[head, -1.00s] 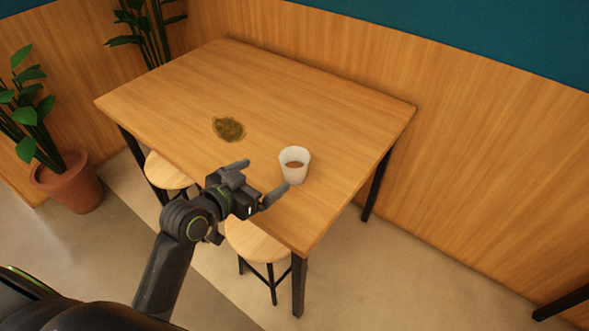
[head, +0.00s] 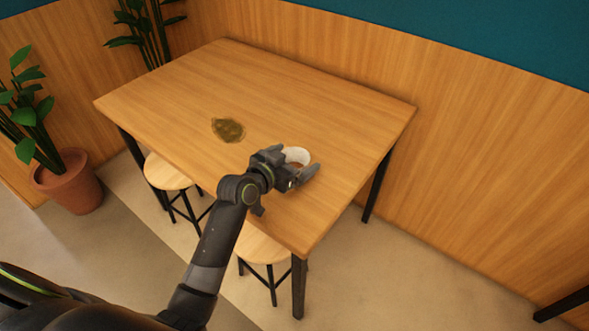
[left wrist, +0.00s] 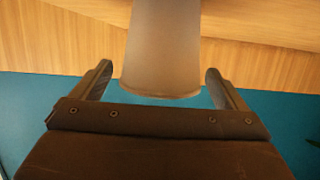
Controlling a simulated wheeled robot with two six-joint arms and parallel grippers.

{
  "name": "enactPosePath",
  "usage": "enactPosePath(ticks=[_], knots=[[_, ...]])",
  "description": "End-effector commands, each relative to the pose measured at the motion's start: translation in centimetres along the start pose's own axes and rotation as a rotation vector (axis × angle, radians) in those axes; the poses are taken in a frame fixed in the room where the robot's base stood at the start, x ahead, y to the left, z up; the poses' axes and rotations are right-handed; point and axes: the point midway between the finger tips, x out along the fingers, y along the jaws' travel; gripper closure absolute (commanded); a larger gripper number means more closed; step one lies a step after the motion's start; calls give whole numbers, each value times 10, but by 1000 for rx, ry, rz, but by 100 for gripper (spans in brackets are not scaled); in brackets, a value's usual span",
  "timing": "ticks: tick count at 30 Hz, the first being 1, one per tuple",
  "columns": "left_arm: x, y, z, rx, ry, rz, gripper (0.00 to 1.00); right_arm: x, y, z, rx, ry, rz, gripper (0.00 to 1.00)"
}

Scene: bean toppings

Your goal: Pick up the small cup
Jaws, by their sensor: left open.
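The small white cup (head: 298,155) stands on the wooden table (head: 330,105) near its right part. In the head view my left gripper (head: 296,163) is at the cup and hides much of its lower side. In the left wrist view the cup (left wrist: 162,50) shows as a greyish tapered shape between the two fingers of my left gripper (left wrist: 157,85). The gripper is open, with a gap visible on each side of the cup. My right gripper is not in view.
A greenish-brown patch (head: 228,130) lies on the table left of the cup. Stools (head: 168,172) stand along the table's near side. Potted plants (head: 68,182) are at the left. A wood-panelled wall (head: 480,150) runs behind and to the right. The far tabletop is clear.

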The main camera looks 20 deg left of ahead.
Motion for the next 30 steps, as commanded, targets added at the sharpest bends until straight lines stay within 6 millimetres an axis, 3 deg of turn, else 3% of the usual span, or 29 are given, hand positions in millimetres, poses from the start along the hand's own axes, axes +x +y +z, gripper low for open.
enactPosePath(ticks=[10, 22, 30], knots=[[7, 0, 0, 1, 0, -1, 5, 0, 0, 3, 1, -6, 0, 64], [7, 0, 0, 1, 0, 0, 58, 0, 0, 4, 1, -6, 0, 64], [6, 0, -2, 1, 1, 0, 59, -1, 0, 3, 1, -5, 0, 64]])
